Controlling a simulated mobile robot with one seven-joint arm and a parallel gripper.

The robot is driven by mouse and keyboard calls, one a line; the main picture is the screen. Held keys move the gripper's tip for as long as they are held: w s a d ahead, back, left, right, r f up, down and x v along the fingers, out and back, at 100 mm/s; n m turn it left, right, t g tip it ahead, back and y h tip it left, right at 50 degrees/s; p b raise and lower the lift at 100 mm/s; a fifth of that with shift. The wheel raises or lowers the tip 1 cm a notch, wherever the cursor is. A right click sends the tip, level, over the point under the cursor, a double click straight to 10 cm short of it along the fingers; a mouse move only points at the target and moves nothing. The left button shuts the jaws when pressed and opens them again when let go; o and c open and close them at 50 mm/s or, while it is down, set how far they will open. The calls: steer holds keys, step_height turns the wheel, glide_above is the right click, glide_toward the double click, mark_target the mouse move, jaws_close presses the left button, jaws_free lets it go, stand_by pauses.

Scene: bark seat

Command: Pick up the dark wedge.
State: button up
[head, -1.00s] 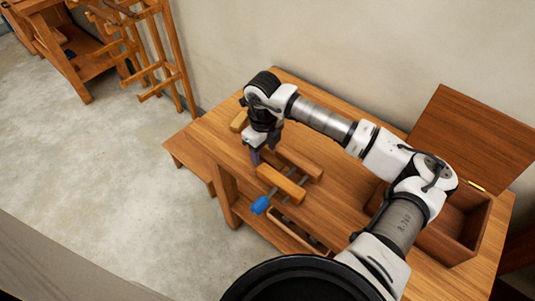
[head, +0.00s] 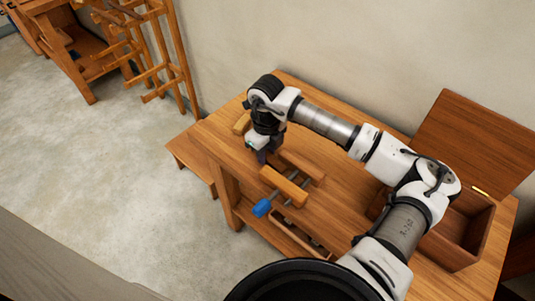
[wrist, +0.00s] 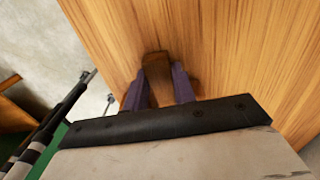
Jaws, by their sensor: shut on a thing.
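The dark wedge (wrist: 158,73) is a small brown wooden piece in the wrist view. It sits between the two purple fingers of my gripper (wrist: 160,88), which are shut on it. Its lower part is hidden by the fingers and the gripper body. Light wood of the bench top (wrist: 225,45) lies behind it; I cannot tell whether the wedge touches it. In the head view my gripper (head: 262,157) points down over the left part of the bench, and the wedge cannot be made out there.
A wooden clamp with a blue handle (head: 262,208) lies just in front of my gripper. A yellowish wood block (head: 242,122) is behind it to the left. An open wooden box (head: 462,235) stands at the right end. A wooden rack (head: 165,60) stands beyond the bench.

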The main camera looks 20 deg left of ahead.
mark_target(267, 154)
step_height(267, 154, up, 20)
steer(key=b, duration=0.3)
steer(key=shift+f, duration=0.1)
